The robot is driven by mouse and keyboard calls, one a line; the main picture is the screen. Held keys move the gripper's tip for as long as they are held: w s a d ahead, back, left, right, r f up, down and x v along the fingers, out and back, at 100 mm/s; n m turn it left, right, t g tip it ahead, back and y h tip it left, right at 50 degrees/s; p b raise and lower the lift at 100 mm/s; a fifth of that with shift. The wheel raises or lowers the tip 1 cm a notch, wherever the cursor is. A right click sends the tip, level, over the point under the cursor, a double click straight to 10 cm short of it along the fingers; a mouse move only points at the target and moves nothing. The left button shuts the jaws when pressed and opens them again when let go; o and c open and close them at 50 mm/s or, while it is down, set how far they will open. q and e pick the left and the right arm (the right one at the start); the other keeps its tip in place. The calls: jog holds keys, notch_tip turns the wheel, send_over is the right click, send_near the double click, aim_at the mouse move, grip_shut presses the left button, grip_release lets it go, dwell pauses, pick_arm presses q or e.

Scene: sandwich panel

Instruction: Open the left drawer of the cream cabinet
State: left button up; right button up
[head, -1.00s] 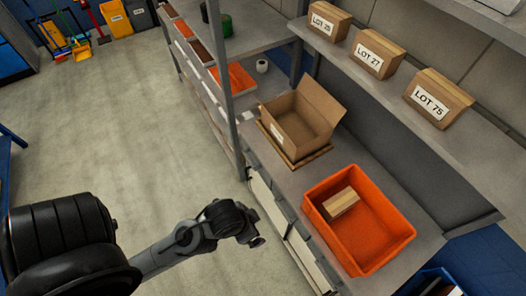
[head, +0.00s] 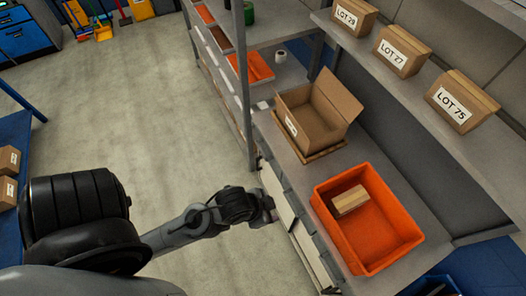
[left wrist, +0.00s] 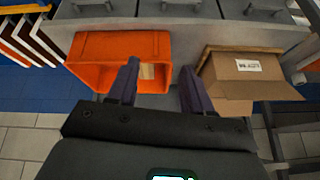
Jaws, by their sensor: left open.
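The cream cabinet (head: 279,197) is under the grey bench, its cream fronts facing the floor aisle at the left. One cream front shows at the upper left and another cream front (head: 312,254) lower right; both look closed. My right gripper is not in view.
On the bench stand an orange bin (head: 326,199) with a small carton (head: 350,201) inside and an open cardboard box (head: 321,110). A grey post (head: 244,90) rises by the bench's far end. Cartons stand on the upper shelf (head: 405,98). The floor (head: 130,110) left of the cabinet is clear.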

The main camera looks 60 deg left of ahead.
pick_arm(q)
jog(key=w+t, duration=0.1)
jog(key=w+m+t, duration=0.1)
jog(key=w, duration=0.1)
jog(key=w+t, duration=0.1)
jog(key=w, duration=0.1)
jog(key=shift+a+f+m, duration=0.2)
jog(key=shift+a+m, duration=0.1)
jog(key=shift+m, duration=0.1)
jog(key=shift+c, duration=0.3)
jog(key=m+t+h+b, duration=0.2)
jog(key=m+t+b, duration=0.95)
jog(key=b, duration=3.45)
send_near(261, 150)
jog(key=w+m+b, duration=0.1)
jog(key=w, duration=0.2)
jog(key=w+d+g+b, duration=0.1)
jog(key=w, duration=0.2)
jog(key=w+r+m+g+b, duration=0.1)
jog(key=w, duration=0.3)
jog(key=shift+d+r+m+b, duration=0.1)
jog(key=shift+d+m+b, duration=0.1)
jog(key=shift+m+b, duration=0.15)
jog(key=shift+s, duration=0.1)
jog(key=shift+c, duration=0.4)
